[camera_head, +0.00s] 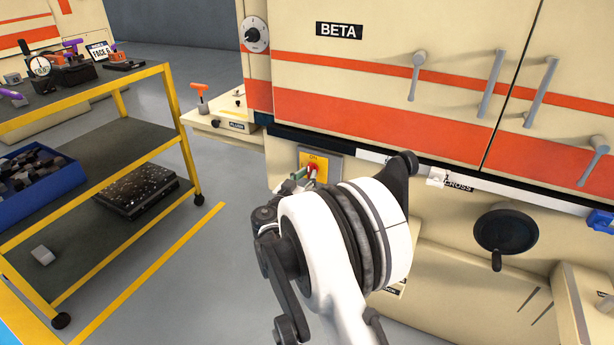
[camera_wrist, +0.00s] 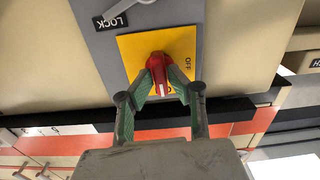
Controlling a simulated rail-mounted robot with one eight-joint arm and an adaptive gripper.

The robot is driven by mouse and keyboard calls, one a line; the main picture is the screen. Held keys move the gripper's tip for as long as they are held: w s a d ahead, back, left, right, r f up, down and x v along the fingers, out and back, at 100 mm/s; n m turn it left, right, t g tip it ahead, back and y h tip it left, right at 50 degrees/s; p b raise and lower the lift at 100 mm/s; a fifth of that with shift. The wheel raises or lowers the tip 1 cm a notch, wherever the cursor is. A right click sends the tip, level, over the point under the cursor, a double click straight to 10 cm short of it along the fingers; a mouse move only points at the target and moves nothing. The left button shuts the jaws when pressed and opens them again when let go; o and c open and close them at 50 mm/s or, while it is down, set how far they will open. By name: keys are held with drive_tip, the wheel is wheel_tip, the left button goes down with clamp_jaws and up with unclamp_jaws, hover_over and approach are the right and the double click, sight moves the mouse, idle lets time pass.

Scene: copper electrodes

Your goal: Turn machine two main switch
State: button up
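The main switch is a red rotary knob (camera_wrist: 157,66) with a white mark on a yellow plate (camera_wrist: 130,50). The plate is set in a grey panel on the machine labelled BETA (camera_head: 339,30). The wrist view shows OFF on the plate; the head view shows ON at the top of the plate (camera_head: 306,158), with the red knob (camera_head: 316,168) below it. My gripper (camera_wrist: 162,73) has its green fingertips on both sides of the knob, close against it, and appears shut on it. My wrist hides part of the panel in the head view.
A LOCK label (camera_wrist: 112,21) and a grey lever (camera_wrist: 118,18) are near the plate. A black handwheel (camera_head: 506,231) and several grey handles are to the right. A yellow-framed cart (camera_head: 185,150) stands left, with free floor (camera_head: 232,190) between it and the machine.

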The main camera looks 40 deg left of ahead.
drive_tip(key=shift+o, duration=1.4)
drive_tip(key=shift+s, duration=0.1)
drive_tip(key=shift+v, duration=2.9)
drive_tip(key=v, duration=1.2)
